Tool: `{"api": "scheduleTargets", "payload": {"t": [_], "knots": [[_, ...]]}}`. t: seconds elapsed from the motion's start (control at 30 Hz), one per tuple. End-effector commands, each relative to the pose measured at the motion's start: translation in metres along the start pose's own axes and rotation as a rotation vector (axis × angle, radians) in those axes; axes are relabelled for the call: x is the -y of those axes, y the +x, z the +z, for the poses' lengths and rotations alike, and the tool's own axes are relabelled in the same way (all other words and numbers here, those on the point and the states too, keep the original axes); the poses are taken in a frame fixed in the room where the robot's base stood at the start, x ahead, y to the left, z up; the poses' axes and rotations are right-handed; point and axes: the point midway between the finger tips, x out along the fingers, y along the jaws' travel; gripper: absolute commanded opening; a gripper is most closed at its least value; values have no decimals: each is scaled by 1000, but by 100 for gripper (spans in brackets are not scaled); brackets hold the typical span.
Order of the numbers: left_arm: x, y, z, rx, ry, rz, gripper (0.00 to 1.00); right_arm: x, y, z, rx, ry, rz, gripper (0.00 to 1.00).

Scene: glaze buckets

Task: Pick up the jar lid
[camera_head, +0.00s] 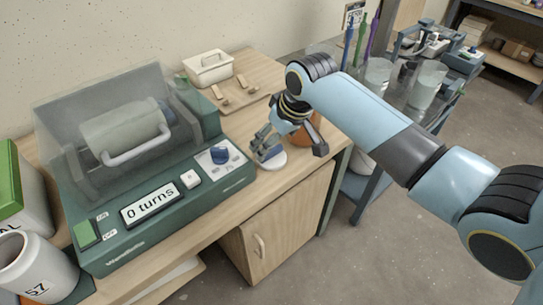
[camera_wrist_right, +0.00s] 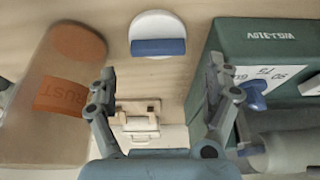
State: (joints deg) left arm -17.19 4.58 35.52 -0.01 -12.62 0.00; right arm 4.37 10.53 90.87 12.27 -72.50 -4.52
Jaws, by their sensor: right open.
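The jar lid, a white disc with a blue bar handle, lies flat on the wooden bench. It shows in the head view (camera_head: 274,163), partly behind a finger, and whole at the top middle of the right wrist view (camera_wrist_right: 158,24). My right gripper (camera_head: 290,146) is open and empty above the bench by the lid. In the right wrist view its fingers (camera_wrist_right: 160,80) are spread wide, with the lid beyond the gap between them and not touched. My left gripper is not in view.
A jar with an orange "RUST" label (camera_wrist_right: 60,95) stands close to the right gripper. The green machine (camera_head: 140,215), reading "0 turns", stands left of the lid. A white caddy (camera_head: 208,70) is at the back. Bare bench surrounds the lid.

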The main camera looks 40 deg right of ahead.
Motion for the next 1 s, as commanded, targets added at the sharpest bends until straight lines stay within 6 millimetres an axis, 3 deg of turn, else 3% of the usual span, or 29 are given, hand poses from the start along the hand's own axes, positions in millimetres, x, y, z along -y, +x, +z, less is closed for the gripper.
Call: {"api": "scheduleTargets", "payload": {"t": [0.47,0.73,1.0], "knots": [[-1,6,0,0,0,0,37,-3,58,4,2,1,-1,85],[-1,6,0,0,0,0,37,-3,62,3,0,-1,0,85],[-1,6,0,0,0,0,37,-3,62,3,0,0,0,52]]}}
